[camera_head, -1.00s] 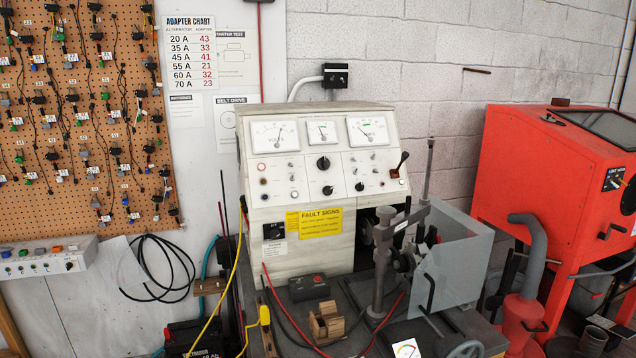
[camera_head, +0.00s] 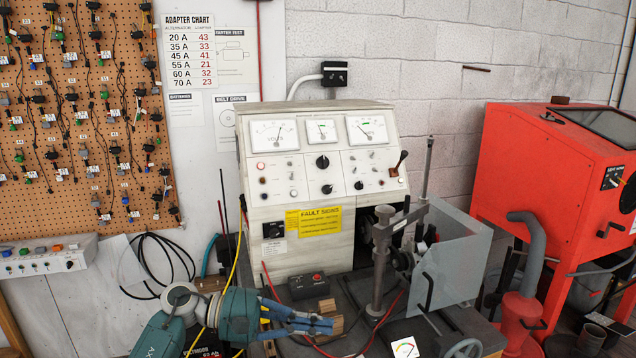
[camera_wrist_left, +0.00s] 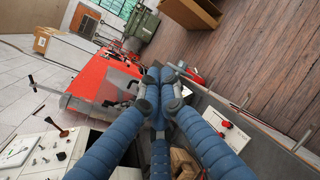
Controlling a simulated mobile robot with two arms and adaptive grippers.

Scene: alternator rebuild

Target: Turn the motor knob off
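The test bench's sloped panel (camera_head: 320,175) stands in the middle of the head view. It carries a large black knob (camera_head: 323,163), another black knob (camera_head: 327,189) below it and a smaller one (camera_head: 360,186) to the right. A black switch box (camera_head: 273,230) sits low on the front. I cannot read which knob is the motor knob. My left gripper (camera_head: 331,326) is low in front of the bench, over the worktop and apart from the panel. Its blue fingers meet at the tips in the left wrist view (camera_wrist_left: 162,76), empty. My right gripper is out of view.
A black box with a red button (camera_head: 307,286) and a wooden block (camera_head: 327,305) lie close to the left gripper. A clamp post (camera_head: 381,265) and clear guard (camera_head: 452,262) stand to the right. A red cabinet (camera_head: 555,190) is farther right. Cables hang at left.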

